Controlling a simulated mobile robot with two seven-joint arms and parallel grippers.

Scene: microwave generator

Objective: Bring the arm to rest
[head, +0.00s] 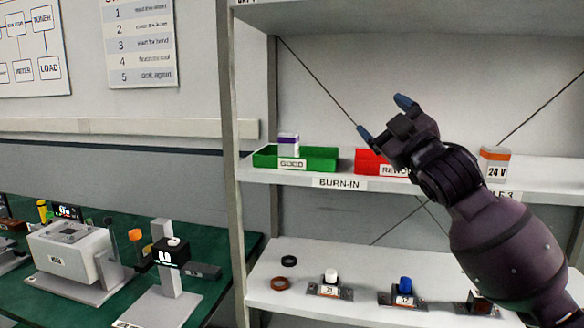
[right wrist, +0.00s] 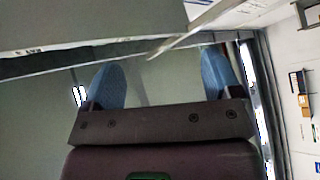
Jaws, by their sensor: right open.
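My right arm (head: 500,240) comes in from the lower right of the head view and reaches up and left in front of the shelf unit. My right gripper (head: 384,117) is open and empty, in front of the space above the middle shelf. In the right wrist view, its two blue fingertips (right wrist: 163,82) stand wide apart with nothing between them. My left gripper is not in the head view.
The middle shelf (head: 338,183) holds a green bin (head: 325,160) with a purple-topped box (head: 288,144), a red bin (head: 368,163) and a 24 V box (head: 494,164). Knobbed parts stand on the lower shelf (head: 350,310). A green bench (head: 225,250) with devices stands left.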

